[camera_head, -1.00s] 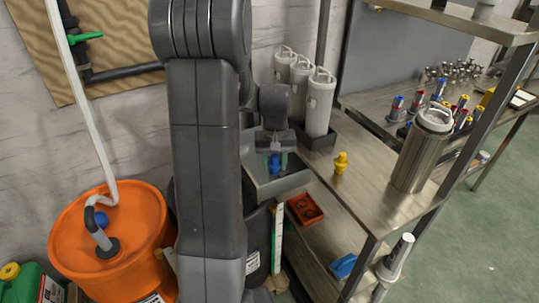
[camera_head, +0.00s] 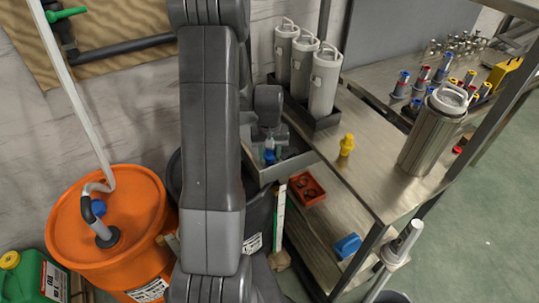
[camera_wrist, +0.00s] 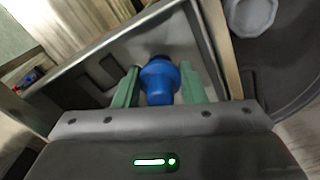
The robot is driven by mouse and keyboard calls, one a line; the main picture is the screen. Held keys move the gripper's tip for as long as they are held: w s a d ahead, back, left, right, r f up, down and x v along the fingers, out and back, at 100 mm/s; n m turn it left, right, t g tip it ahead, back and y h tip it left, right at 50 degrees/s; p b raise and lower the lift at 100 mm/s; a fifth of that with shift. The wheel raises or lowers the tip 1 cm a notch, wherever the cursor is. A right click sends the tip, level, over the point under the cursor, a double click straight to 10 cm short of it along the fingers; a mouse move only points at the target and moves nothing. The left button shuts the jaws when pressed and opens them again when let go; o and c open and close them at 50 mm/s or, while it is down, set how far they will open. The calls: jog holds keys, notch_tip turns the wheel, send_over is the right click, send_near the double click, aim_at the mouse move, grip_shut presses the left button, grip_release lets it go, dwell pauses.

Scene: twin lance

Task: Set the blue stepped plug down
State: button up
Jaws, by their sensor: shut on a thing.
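The blue stepped plug (camera_wrist: 159,80) is between the two green fingers of my gripper (camera_wrist: 160,88) in the wrist view. My gripper is shut on it. In the head view the blue plug (camera_head: 269,156) shows small below my wrist, over a grey open tray (camera_head: 307,158) at the left end of the metal bench. In the wrist view the grey tray's wall (camera_wrist: 110,52) surrounds the plug. I cannot tell whether the plug touches the tray floor.
A yellow stepped plug (camera_head: 347,145) stands on the bench (camera_head: 375,180). Several grey-white canisters (camera_head: 324,80) stand in a dark holder behind. A steel canister (camera_head: 433,132) stands to the right. An orange drum (camera_head: 108,235) is at left. A red tray (camera_head: 307,189) lies below.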

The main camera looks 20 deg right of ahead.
jog(key=shift+f, duration=0.5)
jog(key=shift+f, duration=0.2)
jog(key=o, duration=0.9)
jog(key=shift+o, duration=0.2)
jog(key=shift+r, duration=0.1)
notch_tip(320, 180, up, 12)
jog(key=shift+r, duration=0.15)
